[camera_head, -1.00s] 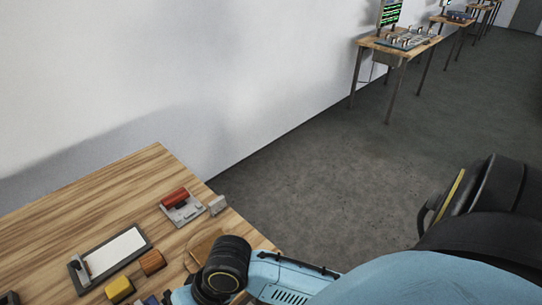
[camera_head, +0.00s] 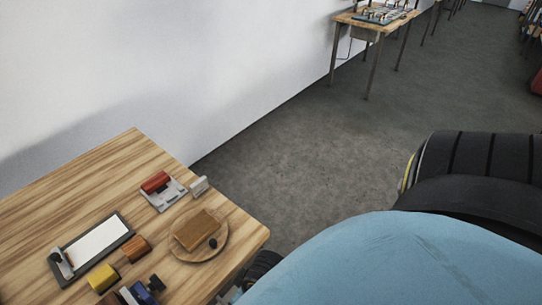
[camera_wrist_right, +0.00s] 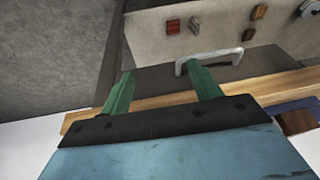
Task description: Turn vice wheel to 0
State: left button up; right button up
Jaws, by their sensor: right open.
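I cannot make out a vice wheel for certain in either view. A small dark blue and black device (camera_head: 140,292) sits at the near edge of the table in the head view, partly cut off. In the right wrist view, a round pale dial-like part (camera_wrist_right: 310,8) shows at the top right corner, cut by the frame; I cannot tell if it is the wheel. My right gripper (camera_wrist_right: 161,72) has its two green fingers apart, with nothing between them. A pale bar handle (camera_wrist_right: 208,57) lies just beyond its right fingertip. My left gripper is not in view.
The wooden table (camera_head: 90,170) holds a framed white board (camera_head: 98,242), yellow block (camera_head: 102,277), orange-brown block (camera_head: 135,248), red-topped device (camera_head: 157,184) and round wooden board (camera_head: 217,252) with a brown block. Another bench (camera_head: 368,20) stands far back. The floor between is clear.

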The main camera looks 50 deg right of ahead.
jog(key=s+d+f+b, duration=0.1)
jog(key=s+f, duration=0.1)
jog(key=f, duration=0.5)
jog(key=s+d+f+n+h+b, duration=0.1)
jog(key=s+d+f, duration=0.1)
jog(key=f, duration=0.5)
jog(key=shift+s+g, duration=0.4)
jog(key=shift+s, duration=0.4)
